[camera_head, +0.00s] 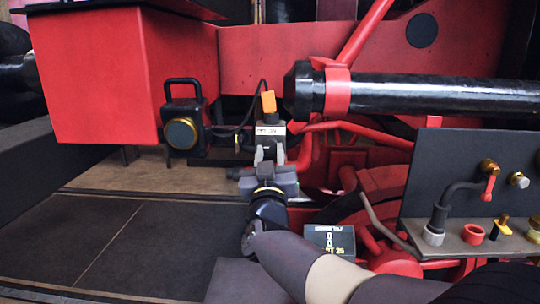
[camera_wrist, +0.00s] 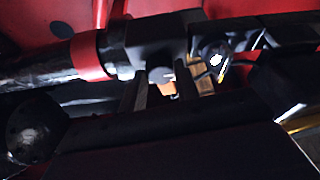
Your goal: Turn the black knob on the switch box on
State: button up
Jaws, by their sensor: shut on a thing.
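The switch box (camera_head: 270,130) is a small grey box with a pale label, below the red machinery in the head view. An orange piece (camera_head: 268,102) stands above it, and a black cable runs off to its left. My gripper (camera_head: 269,156) is up against the front of the box, with its fingers on either side of the knob's place. It is shut on the black knob, which is mostly hidden by the fingers. In the dim wrist view my gripper (camera_wrist: 162,88) shows its fingers close together, with a pale rounded part between them. The knob's angle cannot be told.
A black lantern (camera_head: 183,118) with a brass lens stands left of the box. A black pipe (camera_head: 430,93) with a red collar crosses at right. Dark floor plates (camera_head: 110,245) lie clear at left.

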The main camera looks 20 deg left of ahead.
jog(key=shift+m+h+b, duration=0.3)
jog(key=shift+m+h, duration=0.1)
jog(key=m+h+b, duration=0.1)
jog(key=m, duration=0.2)
jog(key=shift+a+f+m+t+h+b, duration=0.1)
jog(key=shift+a+m+t+h+b, duration=0.1)
jog(key=shift+m+t+h+b, duration=0.15)
jog(key=m+h, duration=0.1)
jog(key=m, duration=0.1)
jog(key=m+h, duration=0.1)
jog(key=m, duration=0.2)
jog(key=m+g+h, duration=0.1)
jog(key=m+h, duration=0.1)
jog(key=shift+s+a+r+m+b, duration=0.1)
jog(key=shift+a+r+m+b, duration=0.15)
jog(key=shift+m+b, duration=0.1)
jog(key=m, duration=0.2)
jog(key=m+g+h, duration=0.1)
jog(key=m+h+p, duration=0.1)
jog(key=m, duration=0.1)
jog(key=shift+a+r+m, duration=0.1)
jog(key=shift+r+m, duration=0.15)
jog(key=shift+m, duration=0.05)
jog(key=m+g+p, duration=0.1)
jog(key=m, duration=0.1)
jog(key=m+g, duration=0.1)
jog(key=m, duration=0.2)
jog(key=shift+r+h+p, duration=0.15)
jog(key=shift+h+p, duration=0.1)
jog(key=shift+p, duration=0.1)
